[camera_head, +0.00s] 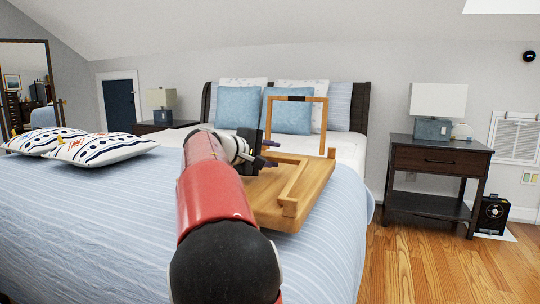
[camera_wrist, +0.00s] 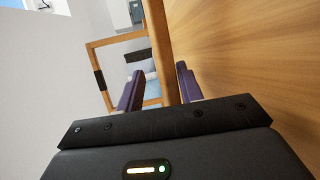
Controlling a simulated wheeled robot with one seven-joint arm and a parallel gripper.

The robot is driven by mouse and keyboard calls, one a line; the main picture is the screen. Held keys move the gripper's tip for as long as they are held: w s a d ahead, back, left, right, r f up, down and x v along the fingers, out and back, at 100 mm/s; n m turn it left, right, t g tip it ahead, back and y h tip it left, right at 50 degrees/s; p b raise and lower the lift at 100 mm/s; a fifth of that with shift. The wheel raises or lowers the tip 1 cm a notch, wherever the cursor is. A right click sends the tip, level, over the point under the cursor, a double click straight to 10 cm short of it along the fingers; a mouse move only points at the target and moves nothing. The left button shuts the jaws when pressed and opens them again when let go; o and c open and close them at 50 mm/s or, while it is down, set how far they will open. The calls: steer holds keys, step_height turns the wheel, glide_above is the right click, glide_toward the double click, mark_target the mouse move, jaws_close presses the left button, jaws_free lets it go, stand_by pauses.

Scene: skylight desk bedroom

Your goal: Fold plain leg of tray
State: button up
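The wooden tray (camera_head: 262,205) lies on the bed, its flat board showing in the head view. At its far side one leg frame (camera_head: 327,125) stands upright, with a dark band on its top bar; the wrist view also shows this banded frame (camera_wrist: 99,78). A plain wooden bar (camera_head: 298,183) runs low along the right side of the tray; I cannot tell whether it is the plain leg or the rim. My gripper (camera_head: 268,152) is over the tray's far left part. In the wrist view its purple fingers (camera_wrist: 159,69) are apart, with a wooden bar passing between them.
The striped bed (camera_head: 80,210) carries patterned cushions (camera_head: 103,149) at the left and blue pillows (camera_head: 287,115) behind the tray. A dark nightstand (camera_head: 438,160) with a lamp (camera_head: 437,103) stands at the right. Wooden floor is clear in front of it.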

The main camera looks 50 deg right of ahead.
steer(key=v, duration=0.7)
steer(key=shift+a, duration=0.4)
stand_by(0.3)
